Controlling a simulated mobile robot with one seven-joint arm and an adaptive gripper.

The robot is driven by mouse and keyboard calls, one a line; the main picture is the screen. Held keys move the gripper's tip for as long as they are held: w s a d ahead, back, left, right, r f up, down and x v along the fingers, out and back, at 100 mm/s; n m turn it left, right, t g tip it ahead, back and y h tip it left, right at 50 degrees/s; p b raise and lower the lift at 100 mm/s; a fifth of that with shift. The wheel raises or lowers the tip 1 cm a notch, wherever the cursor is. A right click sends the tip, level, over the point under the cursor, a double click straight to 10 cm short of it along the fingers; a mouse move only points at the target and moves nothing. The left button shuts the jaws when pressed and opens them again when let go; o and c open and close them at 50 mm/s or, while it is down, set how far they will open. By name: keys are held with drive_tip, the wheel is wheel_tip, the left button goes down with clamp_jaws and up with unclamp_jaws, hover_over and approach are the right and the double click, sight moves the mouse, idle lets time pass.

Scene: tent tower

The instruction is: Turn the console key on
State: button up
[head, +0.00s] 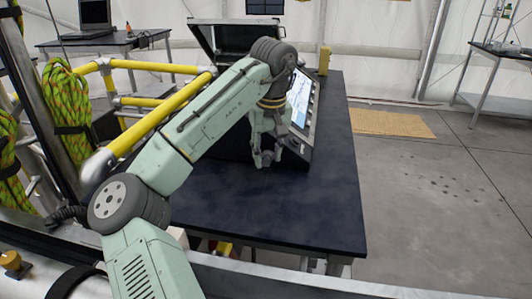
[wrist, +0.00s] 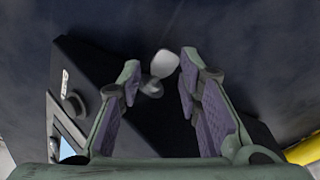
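The console (head: 309,121), a dark case with a lit screen (head: 301,97), stands on a dark table. My gripper (head: 265,160) is low in front of the console's near end. In the wrist view the gripper (wrist: 159,76) is open, with purple-padded fingers apart. A grey key with a flat, paddle-shaped head (wrist: 164,64) stands out from the console's dark panel and shows between the fingertips. A gap shows on each side of the key. In the head view the key cannot be made out behind my gripper.
A dark round knob (wrist: 74,104) is on the console panel left of the key. The table (head: 270,212) is bare in front. A yellow object (head: 324,60) stands at the table's far end.

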drive_tip(key=shift+o, duration=0.6)
drive_tip(key=shift+a, duration=0.1)
drive_tip(key=shift+r, duration=0.45)
wheel_tip(320, 180, up, 11)
drive_tip(key=s, duration=0.1)
drive_tip(key=shift+s+d, duration=0.3)
drive_tip(key=shift+d, duration=0.05)
